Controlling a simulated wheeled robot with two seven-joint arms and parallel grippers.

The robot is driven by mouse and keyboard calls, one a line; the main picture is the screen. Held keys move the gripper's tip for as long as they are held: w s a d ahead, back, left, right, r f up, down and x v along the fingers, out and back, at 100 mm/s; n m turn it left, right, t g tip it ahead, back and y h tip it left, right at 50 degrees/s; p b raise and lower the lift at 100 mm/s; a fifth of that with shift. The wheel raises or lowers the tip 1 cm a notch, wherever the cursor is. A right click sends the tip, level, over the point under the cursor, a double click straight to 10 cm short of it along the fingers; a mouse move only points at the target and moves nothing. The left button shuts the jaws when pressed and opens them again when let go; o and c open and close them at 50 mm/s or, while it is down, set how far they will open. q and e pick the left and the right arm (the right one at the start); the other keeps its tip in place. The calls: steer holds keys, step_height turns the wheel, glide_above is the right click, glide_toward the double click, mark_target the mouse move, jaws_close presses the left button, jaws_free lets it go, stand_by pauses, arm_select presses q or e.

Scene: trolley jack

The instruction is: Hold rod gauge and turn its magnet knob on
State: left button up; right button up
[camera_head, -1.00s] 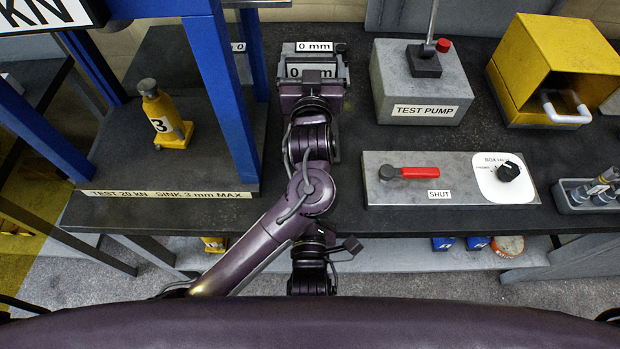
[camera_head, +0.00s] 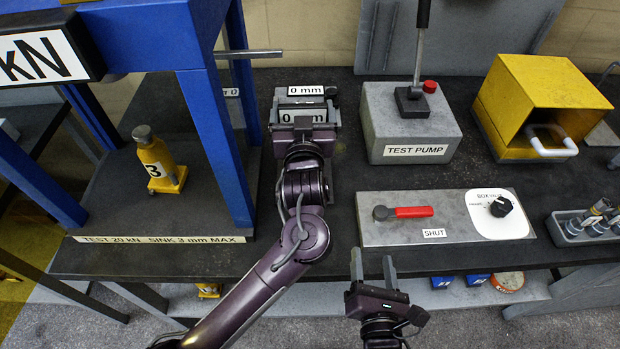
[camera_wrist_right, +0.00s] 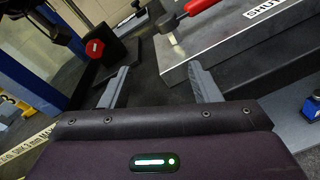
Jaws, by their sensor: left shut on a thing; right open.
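The rod gauge (camera_head: 304,104) stands on the dark bench right of the blue test frame, with two white "0 mm" labels. My left gripper (camera_head: 303,122) is shut on the rod gauge from the front and hides its lower part. My right gripper (camera_head: 372,265) is open and empty at the bench's front edge, below the grey valve panel. Its open fingers also show in the right wrist view (camera_wrist_right: 158,85). There, a red octagonal knob (camera_wrist_right: 94,47) on a dark block (camera_wrist_right: 118,62) lies ahead, left of the fingers; I cannot tell surely whether it is the magnet knob.
The valve panel (camera_head: 455,236) with a red lever (camera_head: 413,211) lies right of the gauge. The test pump (camera_head: 408,130) stands behind it. A yellow jack (camera_head: 156,160) stands inside the blue frame (camera_head: 214,100). A bare bench strip lies between gauge and panel.

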steer(key=shift+t+h, duration=0.3)
steer(key=w+d+r, duration=0.1)
steer(key=d, duration=0.1)
steer(key=w+d+r, duration=0.1)
steer(key=d, duration=0.1)
steer(key=w+d+r, duration=0.1)
steer(key=d, duration=0.1)
steer(key=shift+n+t+y, duration=0.4)
steer(key=shift+t+y, duration=0.1)
steer(key=shift+y, duration=0.2)
steer(key=w+r, duration=0.2)
steer(key=w, duration=0.1)
steer(key=shift+w+d+r, duration=0.1)
steer(key=shift+w+r, duration=0.05)
steer(key=shift+r, duration=0.05)
steer(key=w+a+r+n+y, duration=0.4)
steer(key=w+a+r+y, duration=0.15)
steer(key=w+y, duration=0.4)
steer(key=w+d+r+g+y, duration=0.45)
steer(key=w+r+g, duration=0.45)
steer(key=w, duration=0.5)
steer(key=s+a+f+g+h, duration=0.3)
steer(key=s+a+f+g, duration=0.55)
steer(key=s+f, duration=0.2)
steer(key=shift+n+g, duration=0.35)
steer(key=shift+n, duration=0.05)
steer(key=x, duration=1)
steer(key=shift+s+a+f, duration=0.1)
steer(key=shift+s+f, duration=0.15)
steer(key=shift+f, duration=0.25)
